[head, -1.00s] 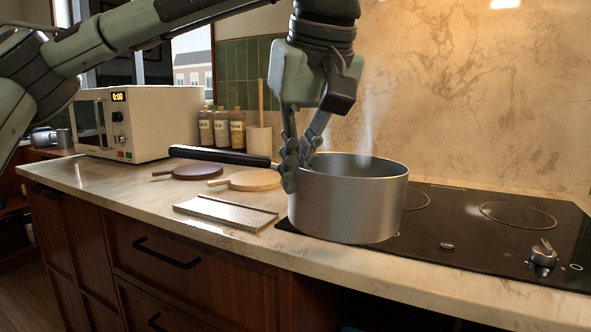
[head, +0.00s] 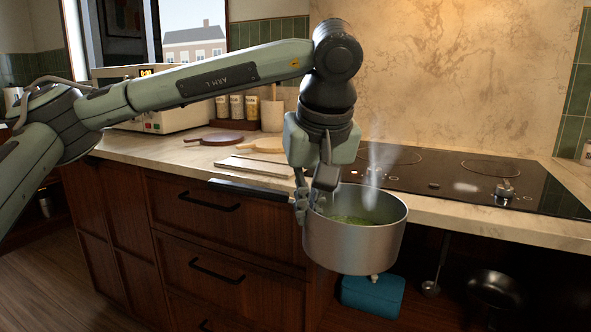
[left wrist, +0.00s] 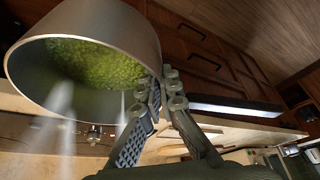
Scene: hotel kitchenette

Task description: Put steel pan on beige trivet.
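The steel pan (head: 352,243) holds green food, steams, and looks upright. It hangs in front of the counter's front edge, off the hob. My left gripper (head: 308,203) is shut on the pan's dark handle (head: 245,187), close to the pan's wall. The left wrist view shows the fingers (left wrist: 160,97) at the handle's root, beside the pan (left wrist: 100,25), with the handle (left wrist: 235,106) running right. The beige trivet (head: 263,145), a round board with a short handle, lies empty on the counter behind the handle, left of the gripper. My right gripper is out of view.
A pale rectangular board (head: 252,165) lies in front of the trivet, and a dark red-brown round board (head: 220,138) behind it to the left. Jars (head: 237,107) and a microwave (head: 150,116) stand behind. The black hob (head: 430,172) is at right, with a blue object (head: 372,296) below.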

